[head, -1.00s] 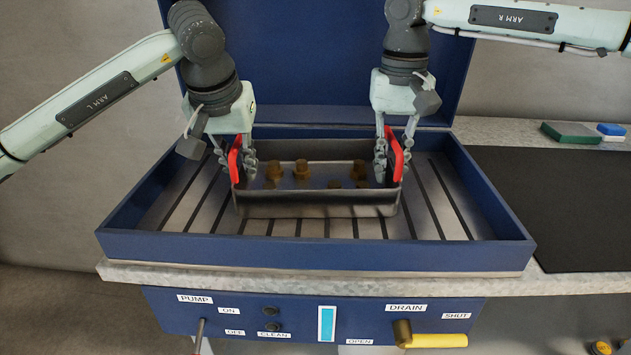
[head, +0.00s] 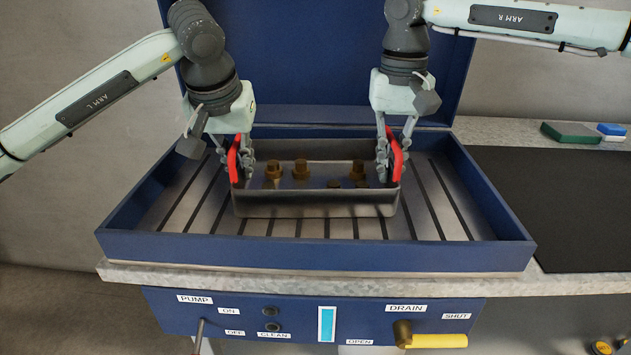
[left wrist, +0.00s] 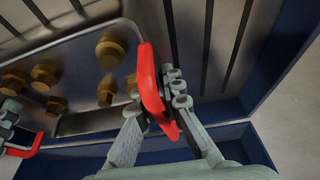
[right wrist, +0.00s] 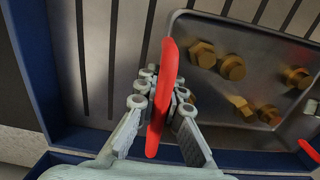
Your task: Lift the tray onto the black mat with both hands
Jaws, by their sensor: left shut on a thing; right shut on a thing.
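The grey metal tray (head: 315,204) is inside the blue basin, over its slatted floor, with several brass fittings (head: 301,170) in it. It has a red handle at each end. My left gripper (head: 240,163) is shut on the left red handle (left wrist: 150,88). My right gripper (head: 390,158) is shut on the right red handle (head: 398,158), which also shows between the fingers in the right wrist view (right wrist: 162,95). The tray looks level; I cannot tell whether it touches the slats. The black mat (head: 560,205) lies on the bench to the right of the basin.
The blue basin wall (head: 315,252) surrounds the tray, and its raised lid (head: 310,80) stands behind. A panel with a yellow drain lever (head: 438,341) is below. The mat is clear.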

